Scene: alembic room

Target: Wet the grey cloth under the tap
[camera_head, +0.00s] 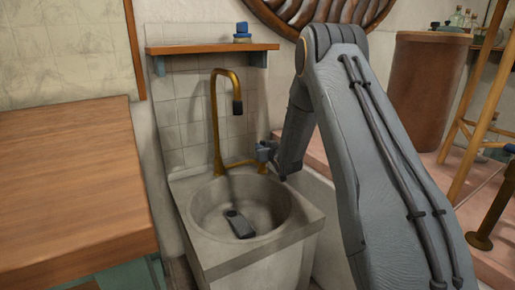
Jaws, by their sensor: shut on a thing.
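The brass tap (215,120) rises behind the round sink basin (203,222), and its dark-tipped spout hangs over the bowl. I see no water running from it. A brass lever (239,163) extends right from the tap's base. My gripper (263,157) is at the lever's right end and shut on it; the fingertips are small and partly hidden. A dark grey folded piece (240,224), which appears to be the grey cloth, lies on the basin floor, apart from my gripper.
A wooden counter (65,180) stands left of the sink. A wooden shelf (200,49) above the tap bears a small blue item (242,30). A brown cylinder (428,90) and a wooden stool or ladder frame (480,100) stand at the right.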

